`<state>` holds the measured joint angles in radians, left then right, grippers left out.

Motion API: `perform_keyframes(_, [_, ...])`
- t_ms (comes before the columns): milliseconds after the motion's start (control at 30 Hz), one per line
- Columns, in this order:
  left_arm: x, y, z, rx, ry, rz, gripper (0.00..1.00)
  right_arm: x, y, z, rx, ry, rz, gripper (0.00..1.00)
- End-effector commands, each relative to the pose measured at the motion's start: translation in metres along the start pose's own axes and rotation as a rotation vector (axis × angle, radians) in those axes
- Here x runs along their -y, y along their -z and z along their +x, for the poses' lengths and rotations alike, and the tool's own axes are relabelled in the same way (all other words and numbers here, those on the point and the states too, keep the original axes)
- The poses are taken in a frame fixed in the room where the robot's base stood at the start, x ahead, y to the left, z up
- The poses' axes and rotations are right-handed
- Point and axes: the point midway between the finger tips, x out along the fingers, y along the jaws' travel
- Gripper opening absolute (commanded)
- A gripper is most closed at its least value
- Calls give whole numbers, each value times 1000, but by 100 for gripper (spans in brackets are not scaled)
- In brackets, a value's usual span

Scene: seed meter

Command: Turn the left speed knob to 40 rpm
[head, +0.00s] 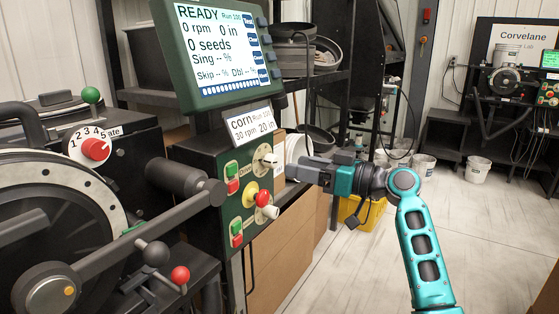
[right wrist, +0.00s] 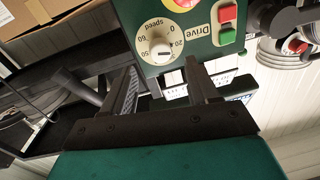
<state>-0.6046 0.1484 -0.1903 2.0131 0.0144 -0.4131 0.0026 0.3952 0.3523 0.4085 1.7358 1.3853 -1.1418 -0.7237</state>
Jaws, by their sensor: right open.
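A white speed knob (head: 265,158) sits at the upper right of the green control panel (head: 205,160), by the word "Drive". The right wrist view shows this knob (right wrist: 160,50) with a numbered "speed" scale around it, upside down; its exact setting is hard to read. My right gripper (head: 287,168) is close in front of it. In the right wrist view its two fingers (right wrist: 160,76) are spread and empty, with the knob just beyond and between their tips. A second white knob (head: 270,211) is lower on the panel. My left gripper is out of view.
Green and red buttons (head: 232,178) and a yellow-based red stop button (head: 260,198) sit near the knobs. The display (head: 215,45) reads READY, 0 rpm. A card (head: 252,125) reads corn, 30 rpm, 20 in. The machine's dark crank bar (head: 150,225) juts out at left.

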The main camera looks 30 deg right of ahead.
Motion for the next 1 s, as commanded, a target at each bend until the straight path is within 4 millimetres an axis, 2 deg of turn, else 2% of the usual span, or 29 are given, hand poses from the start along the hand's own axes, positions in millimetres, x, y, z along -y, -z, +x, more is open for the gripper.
perform_keyframes(100, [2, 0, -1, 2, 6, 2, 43, 0, 2, 25, -2, 1, 2, 59])
perform_keyframes(300, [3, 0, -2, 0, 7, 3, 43, 0, 0, 51, 0, 0, 0, 59])
perform_keyframes(467, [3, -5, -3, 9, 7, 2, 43, 0, 0, 59, 1, -1, 0, 59])
perform_keyframes(700, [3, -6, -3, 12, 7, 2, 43, 0, -1, 59, 1, -1, 0, 59])
perform_keyframes(767, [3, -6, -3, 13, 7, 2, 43, 0, -1, 59, 1, -1, 0, 56])
perform_keyframes(1000, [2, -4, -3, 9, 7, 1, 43, 0, -1, 59, 1, -1, 0, 33])
